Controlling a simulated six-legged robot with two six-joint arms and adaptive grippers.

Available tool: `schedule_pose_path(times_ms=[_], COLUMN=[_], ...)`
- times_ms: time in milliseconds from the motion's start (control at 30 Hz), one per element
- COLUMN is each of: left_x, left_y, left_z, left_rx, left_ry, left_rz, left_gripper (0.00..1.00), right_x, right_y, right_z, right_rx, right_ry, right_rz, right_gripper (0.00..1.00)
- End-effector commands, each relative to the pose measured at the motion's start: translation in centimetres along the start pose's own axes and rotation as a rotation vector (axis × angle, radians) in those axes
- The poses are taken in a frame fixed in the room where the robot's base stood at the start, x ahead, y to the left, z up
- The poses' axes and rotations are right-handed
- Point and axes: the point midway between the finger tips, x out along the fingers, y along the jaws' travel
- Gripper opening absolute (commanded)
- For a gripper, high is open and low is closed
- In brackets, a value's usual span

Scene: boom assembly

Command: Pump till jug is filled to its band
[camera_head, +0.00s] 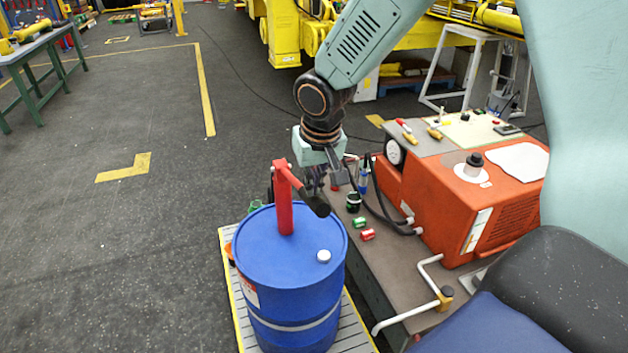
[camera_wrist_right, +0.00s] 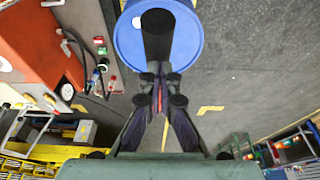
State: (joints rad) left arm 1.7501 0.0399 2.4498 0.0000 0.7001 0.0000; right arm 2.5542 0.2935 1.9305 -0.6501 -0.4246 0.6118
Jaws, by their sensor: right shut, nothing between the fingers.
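A red hand pump (camera_head: 284,200) with a black grip (camera_head: 315,204) on its lever stands upright on the blue drum (camera_head: 270,255). My right gripper (camera_head: 316,183) is beside the lever, behind the black grip in the head view. In the right wrist view the fingers (camera_wrist_right: 157,74) are closed together and empty. The black grip (camera_wrist_right: 157,36) lies just past their tips, over the drum (camera_wrist_right: 128,40); I cannot tell whether they touch. I cannot make out the jug or its band. A small green item (camera_head: 255,205) shows partly behind the drum. My left gripper is out of view.
The drum stands on a slatted, yellow-edged platform (camera_head: 357,335). To its right, a bench (camera_head: 400,262) carries an orange machine (camera_head: 450,200), hoses, and small red and green items. A bent white crank bar (camera_head: 405,315) sticks out at its front. Open floor (camera_head: 120,240) lies left.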

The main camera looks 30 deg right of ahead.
Motion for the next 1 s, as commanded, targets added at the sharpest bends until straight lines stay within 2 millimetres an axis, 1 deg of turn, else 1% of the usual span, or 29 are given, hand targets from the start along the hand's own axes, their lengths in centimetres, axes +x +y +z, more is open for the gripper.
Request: schedule_pose_path(times_ms=[33, 733, 867, 1000], left_x=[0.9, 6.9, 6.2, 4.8], left_y=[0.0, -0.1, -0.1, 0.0], left_z=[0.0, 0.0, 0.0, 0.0], left_rx=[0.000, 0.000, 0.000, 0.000], left_ry=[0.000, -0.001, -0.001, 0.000], left_rz=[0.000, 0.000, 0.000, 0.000], left_gripper=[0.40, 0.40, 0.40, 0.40], right_x=[1.0, 7.9, 7.2, 5.6], right_y=[0.0, 0.0, 0.0, -0.1], right_z=[0.3, 2.0, 1.9, 1.5], right_rx=[-0.001, 0.001, 0.001, 0.000], right_ry=[-0.001, -0.001, -0.001, 0.000], right_rz=[0.000, 0.000, 0.000, 0.000], right_gripper=[0.00, 0.00, 0.00, 0.00])
